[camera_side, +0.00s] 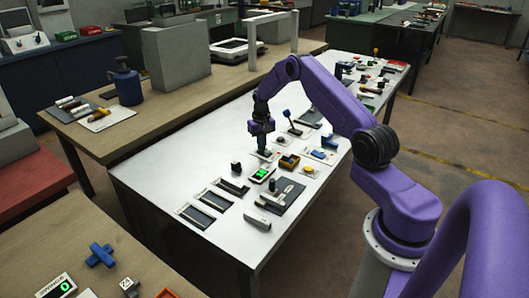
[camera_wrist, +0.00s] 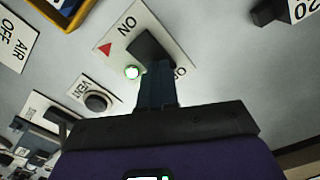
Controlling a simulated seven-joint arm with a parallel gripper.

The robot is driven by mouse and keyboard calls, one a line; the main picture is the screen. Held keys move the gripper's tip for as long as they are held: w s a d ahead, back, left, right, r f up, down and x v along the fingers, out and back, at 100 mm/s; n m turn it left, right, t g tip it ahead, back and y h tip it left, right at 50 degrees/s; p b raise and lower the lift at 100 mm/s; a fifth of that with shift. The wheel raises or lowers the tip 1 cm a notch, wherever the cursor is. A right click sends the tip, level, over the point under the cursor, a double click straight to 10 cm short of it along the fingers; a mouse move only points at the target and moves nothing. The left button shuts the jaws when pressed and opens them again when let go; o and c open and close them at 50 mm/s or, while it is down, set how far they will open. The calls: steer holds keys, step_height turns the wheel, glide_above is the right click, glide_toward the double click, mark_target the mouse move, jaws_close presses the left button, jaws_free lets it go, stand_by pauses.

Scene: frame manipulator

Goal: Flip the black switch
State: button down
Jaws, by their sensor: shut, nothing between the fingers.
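The black switch (camera_wrist: 149,47) is a dark rocker on a white plate (camera_wrist: 124,22) with "ON", a partly hidden "OFF" and a red triangle. In the side view my gripper (camera_side: 264,151) points down over the white table, low above a small pale plate (camera_side: 267,157); the switch there is hidden or too small to make out.
A yellow-framed tray (camera_wrist: 62,15), a knob plate (camera_wrist: 92,98) and an "AIR OFF" plate (camera_wrist: 14,38) lie close by. A black block (camera_wrist: 268,12) is at the upper right. The white table (camera_side: 150,190) holds several other devices and is clear along its left edge.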

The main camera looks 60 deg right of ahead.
steer(key=shift+f, duration=0.2)
steer(key=shift+r, duration=3.5)
